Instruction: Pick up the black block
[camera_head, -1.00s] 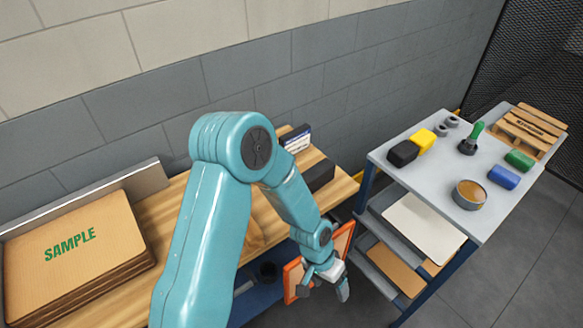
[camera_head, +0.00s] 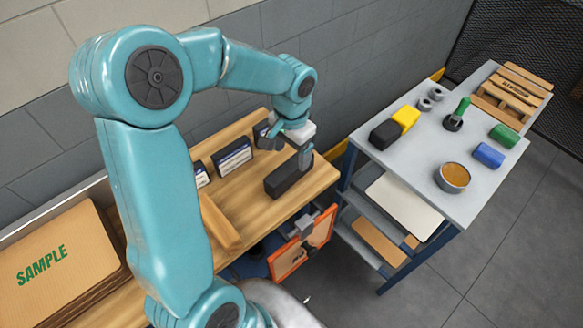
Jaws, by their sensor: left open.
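A black block (camera_head: 385,134) lies on the grey-topped cart beside a yellow block (camera_head: 405,119). A longer dark block (camera_head: 288,180) lies on the wooden bench near its right end. My left gripper (camera_head: 287,148) is open, its fingers pointing down above the bench at the back edge of this dark block. One finger overlaps the dark block in the picture, and I cannot tell whether they touch. My left gripper is well left of the black block on the cart. My right gripper is not in view.
Dark labelled boxes (camera_head: 232,157) stand along the bench. A gap separates bench and cart.

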